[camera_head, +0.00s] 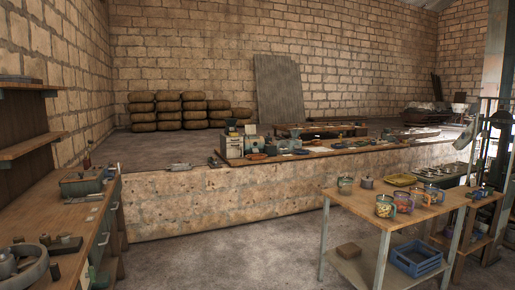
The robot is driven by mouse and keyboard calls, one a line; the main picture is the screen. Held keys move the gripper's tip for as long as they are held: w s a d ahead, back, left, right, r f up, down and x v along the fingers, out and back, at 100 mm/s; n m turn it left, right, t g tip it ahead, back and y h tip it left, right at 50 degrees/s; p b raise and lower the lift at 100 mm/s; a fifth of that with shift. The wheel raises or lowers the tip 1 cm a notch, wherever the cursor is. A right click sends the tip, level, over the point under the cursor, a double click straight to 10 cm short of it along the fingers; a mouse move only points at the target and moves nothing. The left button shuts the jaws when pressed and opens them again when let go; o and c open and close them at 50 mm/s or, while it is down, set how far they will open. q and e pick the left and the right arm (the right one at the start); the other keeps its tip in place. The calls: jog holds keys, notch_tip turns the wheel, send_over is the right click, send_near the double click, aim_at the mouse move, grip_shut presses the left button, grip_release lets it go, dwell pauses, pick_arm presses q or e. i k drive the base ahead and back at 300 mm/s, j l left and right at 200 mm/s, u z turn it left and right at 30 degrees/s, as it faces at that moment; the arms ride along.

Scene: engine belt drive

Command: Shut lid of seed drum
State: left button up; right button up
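I cannot pick out a seed drum or its lid with certainty in the head view. Neither of my grippers shows in the picture, so their relation to the drum cannot be seen.
A workbench (75,217) with a metal box (82,184) runs along the left. A raised stone platform (220,205) crosses the middle, with small machines (234,148) on its edge. A blue crate (416,260) sits on the right table's lower shelf. Floor between is clear.

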aim_at(249, 130)
jog(key=i+l, duration=0.1)
jog(key=i, duration=0.4)
jog(key=i+l+u, duration=0.1)
jog(key=i, duration=0.45)
jog(key=i+j+u, duration=0.15)
jog(key=i+u, duration=0.2)
jog(key=i, duration=0.45)
jog(key=i+l+u, duration=0.1)
jog(key=i+u, duration=0.25)
jog(key=i, duration=0.5)
jog(key=i+z, duration=0.25)
jog(key=i, duration=0.3)
jog(key=i+j+z, duration=0.2)
jog(key=i, duration=0.35)
jog(key=i+z, duration=0.25)
jog(key=i, duration=0.3)
jog(key=i+l+z, duration=0.1)
jog(key=i+z, duration=0.2)
jog(key=i, duration=0.7)
jog(key=i+j+z, duration=0.3)
jog(key=i, duration=0.7)
jog(key=i+l+z, duration=0.15)
jog(key=i+z, duration=0.2)
jog(key=i, duration=0.45)
jog(key=i+j+z, duration=0.1)
jog(key=i+z, duration=0.25)
jog(key=i, duration=0.5)
